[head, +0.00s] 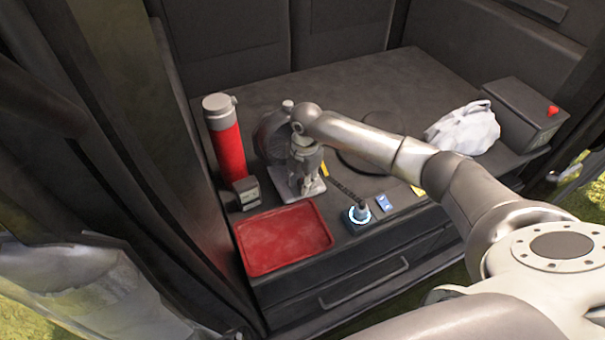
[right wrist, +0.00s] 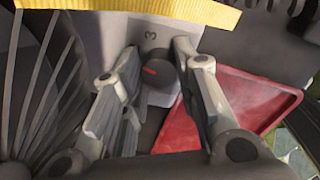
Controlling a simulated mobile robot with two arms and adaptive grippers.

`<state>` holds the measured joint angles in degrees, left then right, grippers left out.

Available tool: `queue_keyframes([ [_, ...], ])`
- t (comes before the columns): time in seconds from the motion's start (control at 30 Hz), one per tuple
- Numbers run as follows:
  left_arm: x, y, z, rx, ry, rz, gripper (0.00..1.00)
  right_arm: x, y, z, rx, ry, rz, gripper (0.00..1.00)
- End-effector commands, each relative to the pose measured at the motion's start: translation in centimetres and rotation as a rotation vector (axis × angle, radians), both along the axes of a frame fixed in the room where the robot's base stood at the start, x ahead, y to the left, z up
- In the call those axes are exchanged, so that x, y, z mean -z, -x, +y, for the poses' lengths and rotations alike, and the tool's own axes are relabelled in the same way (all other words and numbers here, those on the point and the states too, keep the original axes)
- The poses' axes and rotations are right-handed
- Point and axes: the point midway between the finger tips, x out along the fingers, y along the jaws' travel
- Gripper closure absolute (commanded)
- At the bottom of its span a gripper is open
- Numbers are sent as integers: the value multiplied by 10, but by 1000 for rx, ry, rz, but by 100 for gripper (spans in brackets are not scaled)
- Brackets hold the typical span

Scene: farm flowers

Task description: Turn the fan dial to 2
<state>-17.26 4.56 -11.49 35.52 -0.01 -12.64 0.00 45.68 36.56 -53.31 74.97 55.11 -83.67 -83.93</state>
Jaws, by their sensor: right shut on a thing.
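The grey fan (head: 272,134) stands on the dark counter, partly hidden behind my right gripper (head: 306,165). Its pale base plate (head: 290,196) shows below the gripper. In the right wrist view, the dark round fan dial (right wrist: 160,76) has a red pointer mark. A number 3 is printed on the plate above it; other numbers are not visible. My right gripper (right wrist: 157,65) has its fingers on either side of the dial and is shut on it. My left gripper is in neither view.
A red tray (head: 284,238) lies in front of the fan. A red bottle (head: 224,140) stands left. A blue-lit round device (head: 358,215), a crumpled white bag (head: 465,128) and a dark box with a red knob (head: 522,112) are right.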

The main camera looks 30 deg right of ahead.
Motion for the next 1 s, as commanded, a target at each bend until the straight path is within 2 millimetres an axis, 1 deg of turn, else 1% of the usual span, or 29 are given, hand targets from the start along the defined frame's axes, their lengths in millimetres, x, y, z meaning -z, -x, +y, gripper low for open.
queue_keyframes([
  [0.03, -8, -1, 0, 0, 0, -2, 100, -4, 1, 0, 25, -1, 2, 95],
  [0.1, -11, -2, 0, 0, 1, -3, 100, -2, 0, 0, 53, 0, 2, 95],
  [0.47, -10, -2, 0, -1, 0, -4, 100, 0, 0, 0, 70, 0, 0, 96],
  [0.5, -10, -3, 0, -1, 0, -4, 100, 0, 0, 0, 70, 0, 0, 67],
  [0.53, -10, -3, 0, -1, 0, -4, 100, 0, 0, 0, 70, 0, 0, 63],
  [0.87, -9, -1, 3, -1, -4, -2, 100, -1, 0, 0, 69, 0, -1, 62],
  [0.97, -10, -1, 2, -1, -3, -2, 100, -9, -1, 0, 69, -1, -3, 62],
  [1.0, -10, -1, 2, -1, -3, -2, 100, -14, -1, 0, 68, -1, -4, 62],
])
